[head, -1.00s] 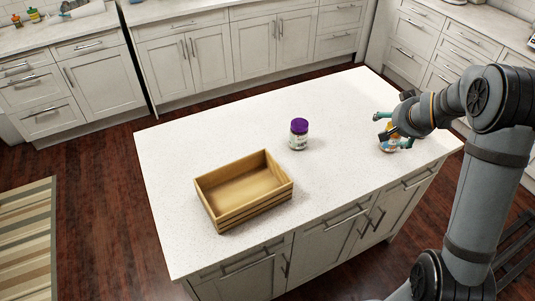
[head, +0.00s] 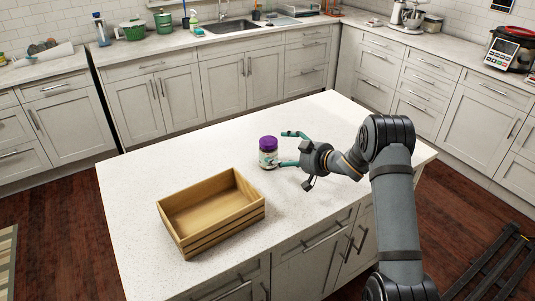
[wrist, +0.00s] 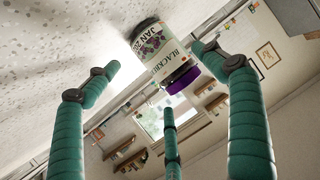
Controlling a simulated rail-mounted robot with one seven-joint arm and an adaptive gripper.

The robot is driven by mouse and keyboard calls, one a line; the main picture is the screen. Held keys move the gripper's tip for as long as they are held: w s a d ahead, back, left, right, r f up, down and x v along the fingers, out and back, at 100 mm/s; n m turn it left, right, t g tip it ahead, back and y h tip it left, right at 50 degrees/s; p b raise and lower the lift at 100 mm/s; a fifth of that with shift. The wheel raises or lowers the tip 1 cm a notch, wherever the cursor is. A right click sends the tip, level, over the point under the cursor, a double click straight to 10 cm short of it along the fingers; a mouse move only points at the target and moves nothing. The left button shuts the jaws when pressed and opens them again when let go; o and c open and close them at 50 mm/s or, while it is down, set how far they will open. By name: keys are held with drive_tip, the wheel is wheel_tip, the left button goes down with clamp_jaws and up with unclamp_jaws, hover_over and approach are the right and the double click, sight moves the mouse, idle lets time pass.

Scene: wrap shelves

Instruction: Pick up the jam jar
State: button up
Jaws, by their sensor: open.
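The jam jar (head: 268,158) stands upright on the white island top, with a purple lid and a pale label. In the wrist view the jam jar (wrist: 152,42) shows its blackberry jam label and purple lid, close in front of my fingers. My gripper (head: 281,148) is open, its teal fingers spread at the jar's right side. In the wrist view my gripper (wrist: 156,75) has three fingers apart, two at the sides and one below. The jar is at or just beyond the fingertips; I cannot tell whether any finger touches it.
An open wooden crate (head: 190,243) stands on the island, left of and nearer than the jar. The island top (head: 160,150) around the jar is otherwise mostly clear. Counters with a sink (head: 230,26) run along the back, well away from the island.

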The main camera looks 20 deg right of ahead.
sight(277, 150)
drive_tip(key=p+x, duration=0.1)
drive_tip(key=x, duration=0.3)
drive_tip(key=shift+w+a+p, duration=0.1)
drive_tip(key=shift+w+p, duration=0.2)
drive_tip(key=shift+w, duration=0.15)
drive_tip(key=shift+c, duration=0.5)
drive_tip(key=c, duration=1.4)
drive_tip(key=shift+r, duration=0.15)
drive_tip(key=shift+c, duration=0.8)
